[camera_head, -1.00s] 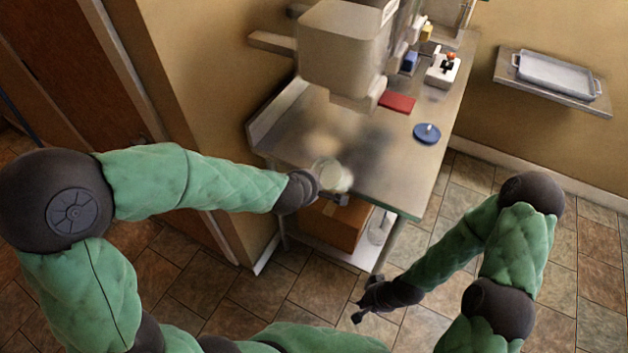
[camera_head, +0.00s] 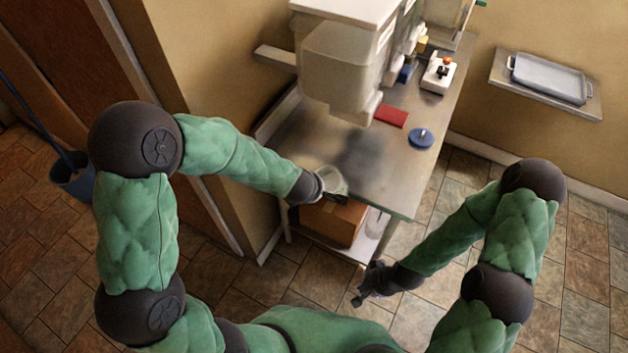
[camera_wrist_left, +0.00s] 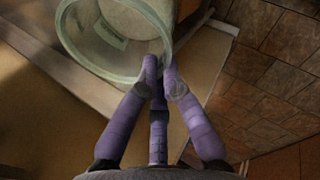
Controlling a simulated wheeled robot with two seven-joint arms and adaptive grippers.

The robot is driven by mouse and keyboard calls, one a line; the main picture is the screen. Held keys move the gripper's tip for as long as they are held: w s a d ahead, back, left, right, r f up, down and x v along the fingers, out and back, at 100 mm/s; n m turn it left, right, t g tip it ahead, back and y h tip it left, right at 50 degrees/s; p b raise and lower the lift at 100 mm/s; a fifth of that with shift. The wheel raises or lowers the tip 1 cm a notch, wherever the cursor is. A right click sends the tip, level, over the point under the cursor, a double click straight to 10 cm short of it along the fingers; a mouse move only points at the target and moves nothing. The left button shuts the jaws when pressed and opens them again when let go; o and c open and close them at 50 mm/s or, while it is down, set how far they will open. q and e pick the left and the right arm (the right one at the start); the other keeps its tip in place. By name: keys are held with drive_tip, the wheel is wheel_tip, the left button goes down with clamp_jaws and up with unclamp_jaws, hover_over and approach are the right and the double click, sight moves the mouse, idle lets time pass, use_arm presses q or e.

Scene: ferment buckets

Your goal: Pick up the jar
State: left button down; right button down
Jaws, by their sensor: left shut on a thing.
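The jar (camera_head: 333,181) is clear glass with a pale greenish rim. It is at the front edge of the steel table, at the end of my left arm. In the left wrist view the jar (camera_wrist_left: 128,72) is tilted, with its round rim towards the camera and something pale inside. My left gripper (camera_wrist_left: 160,68) has its purple fingers closed on the jar's rim and wall. I cannot tell whether the jar touches the table. My right gripper (camera_head: 363,288) hangs low over the floor, away from the table and the jar; its fingers are too small and dark to read.
The steel table (camera_head: 385,180) holds a blue disc (camera_head: 421,138), a red block (camera_head: 391,117), a white box with knobs (camera_head: 438,74) and a large pale container (camera_head: 342,70). A cardboard box (camera_head: 333,222) sits below. A tray (camera_head: 548,78) lies on the wall shelf.

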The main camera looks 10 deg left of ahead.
use_arm(q)
drive_tip(key=g+y+p, duration=0.1)
drive_tip(key=g+p, duration=0.3)
drive_tip(key=p, duration=2.2)
